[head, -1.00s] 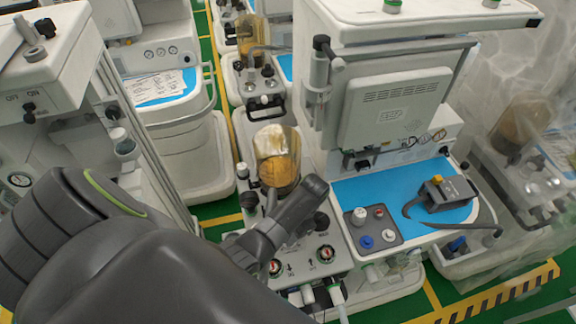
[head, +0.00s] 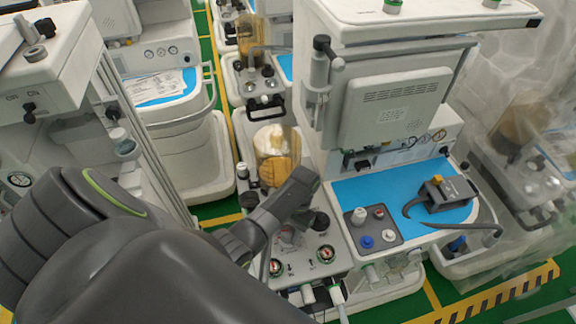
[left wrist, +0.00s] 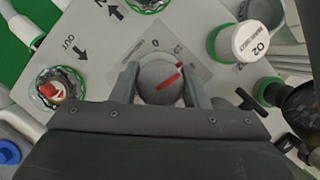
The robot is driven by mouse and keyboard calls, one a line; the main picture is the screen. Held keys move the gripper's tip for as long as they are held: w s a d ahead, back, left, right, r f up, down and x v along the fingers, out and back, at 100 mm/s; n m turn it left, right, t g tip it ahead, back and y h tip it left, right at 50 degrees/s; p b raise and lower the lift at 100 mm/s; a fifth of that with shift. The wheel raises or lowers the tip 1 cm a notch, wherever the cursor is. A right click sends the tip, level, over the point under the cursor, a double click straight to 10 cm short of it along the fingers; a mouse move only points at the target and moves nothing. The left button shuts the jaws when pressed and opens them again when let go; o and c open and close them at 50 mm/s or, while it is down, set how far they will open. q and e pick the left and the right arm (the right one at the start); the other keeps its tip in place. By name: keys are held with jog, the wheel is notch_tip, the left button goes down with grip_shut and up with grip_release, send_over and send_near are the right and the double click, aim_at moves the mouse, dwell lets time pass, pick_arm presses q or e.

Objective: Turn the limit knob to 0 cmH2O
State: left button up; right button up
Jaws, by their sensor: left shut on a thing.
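The limit knob (left wrist: 158,80) is a round grey knob with a red pointer line, seen in the left wrist view. It sits on a grey scale plate (left wrist: 140,48) printed with a 0. The red line slants to the upper right there, to the right of the 0. My left gripper (left wrist: 160,88) has one finger on each side of the knob and is shut on it. In the head view my left gripper (head: 288,232) reaches down to the machine's front panel (head: 325,255), and the arm partly hides the knob. My right gripper is not in view.
A bellows canister (head: 276,155) stands behind the gripper. A blue worktop (head: 365,190) lies to the right.

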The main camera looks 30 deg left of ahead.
pick_arm(q)
jog(key=shift+s+f, duration=0.1)
jog(key=o, duration=1)
jog(key=shift+m, duration=0.3)
